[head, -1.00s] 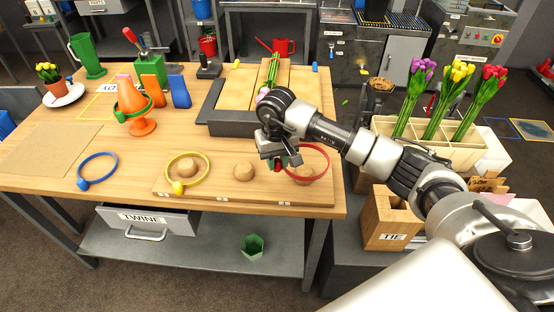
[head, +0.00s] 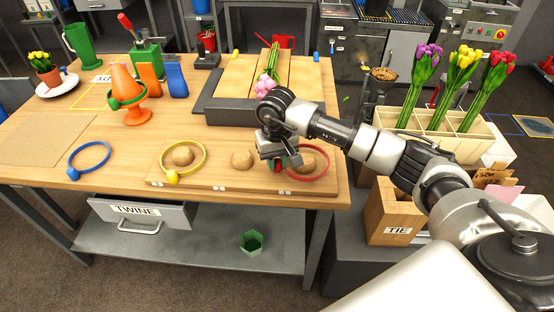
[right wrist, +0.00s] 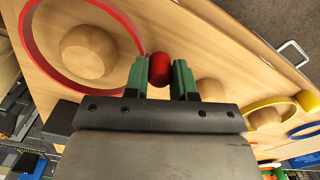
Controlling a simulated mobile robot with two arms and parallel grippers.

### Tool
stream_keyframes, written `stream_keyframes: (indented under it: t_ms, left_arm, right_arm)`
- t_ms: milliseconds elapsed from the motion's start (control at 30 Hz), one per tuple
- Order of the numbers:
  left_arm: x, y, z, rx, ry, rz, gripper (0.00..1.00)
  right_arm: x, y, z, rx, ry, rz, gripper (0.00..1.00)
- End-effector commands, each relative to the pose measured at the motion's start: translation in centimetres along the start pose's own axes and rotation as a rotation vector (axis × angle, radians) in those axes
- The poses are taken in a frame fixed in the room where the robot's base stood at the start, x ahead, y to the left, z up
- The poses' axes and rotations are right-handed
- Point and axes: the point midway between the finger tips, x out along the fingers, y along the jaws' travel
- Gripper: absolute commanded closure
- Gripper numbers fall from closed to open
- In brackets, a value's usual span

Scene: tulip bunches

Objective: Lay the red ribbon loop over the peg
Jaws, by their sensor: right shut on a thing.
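The red ribbon loop (head: 327,168) surrounds the right wooden peg (head: 307,161) on the board, as seen from the head. In the right wrist view the red loop (right wrist: 134,30) also rings the round peg (right wrist: 88,50), with the peg inside it. I cannot tell whether the loop rests on the board. My right gripper (head: 279,164) is just left of that peg. Its green fingers (right wrist: 160,78) are shut on the loop's red knob (right wrist: 160,68). My left gripper is not in view.
The yellow loop (head: 204,160) lies around the left peg (head: 182,156). The middle peg (head: 242,160) is bare, close to my right gripper. A blue loop (head: 108,148) lies on the table. An orange cone (head: 124,84) with a green ring stands behind.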

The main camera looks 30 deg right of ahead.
Motion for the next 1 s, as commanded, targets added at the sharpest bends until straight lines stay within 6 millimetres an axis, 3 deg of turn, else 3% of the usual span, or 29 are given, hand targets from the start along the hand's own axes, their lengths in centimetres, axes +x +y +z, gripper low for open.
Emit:
stream_keyframes:
  t_ms: [133, 167, 333, 667, 767, 1000]
  left_arm:
    - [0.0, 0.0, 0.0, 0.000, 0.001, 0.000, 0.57]
    - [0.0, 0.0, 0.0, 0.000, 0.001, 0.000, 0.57]
    - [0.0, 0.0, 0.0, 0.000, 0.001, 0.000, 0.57]
    - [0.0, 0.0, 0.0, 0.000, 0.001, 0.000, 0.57]
    - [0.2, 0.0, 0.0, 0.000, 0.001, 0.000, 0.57]
    - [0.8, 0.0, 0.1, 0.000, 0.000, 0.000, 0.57]
  right_arm:
    - [0.0, 0.0, 0.0, 0.000, 0.000, 0.000, 1.00]
    - [0.0, 0.0, 0.0, 0.000, 0.000, 0.000, 0.70]
    - [0.0, 0.0, 0.0, 0.000, 0.000, 0.000, 0.45]
    - [-0.4, 0.0, 0.0, 0.000, 0.001, 0.000, 0.45]
    - [-1.6, 0.0, -0.1, 0.001, 0.004, -0.001, 0.45]
    - [-6.4, 0.0, -0.1, 0.000, 0.006, 0.000, 0.45]
